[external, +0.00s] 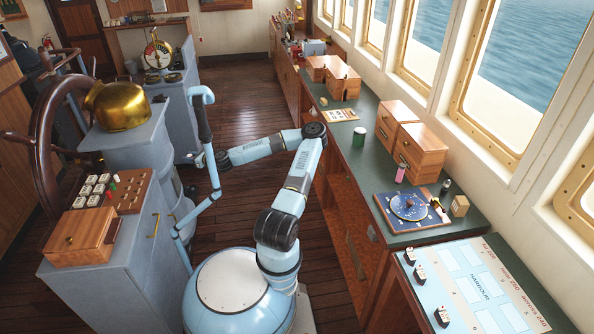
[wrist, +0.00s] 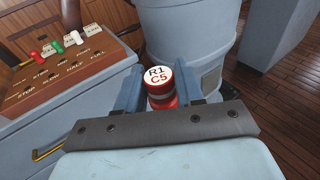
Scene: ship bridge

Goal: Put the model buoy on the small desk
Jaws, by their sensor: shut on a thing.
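The model buoy (wrist: 158,77) appears as a small red cylinder with a white top marked "R1 C5" in the wrist view. My gripper (wrist: 161,94) is shut on it, with a blue finger on either side. Its lower end is hidden by my gripper. In the external view my gripper (external: 195,158) is over the floor beside the left console, and the buoy cannot be made out there. A low table with a pale chart marked "HARBOUR" (external: 478,290) stands at the bottom right, with several small pieces along its left edge. I cannot tell whether it is the small desk.
A long green counter (external: 368,165) under the windows holds wooden boxes, a green can and a blue dial board (external: 411,207). Floor between is clear.

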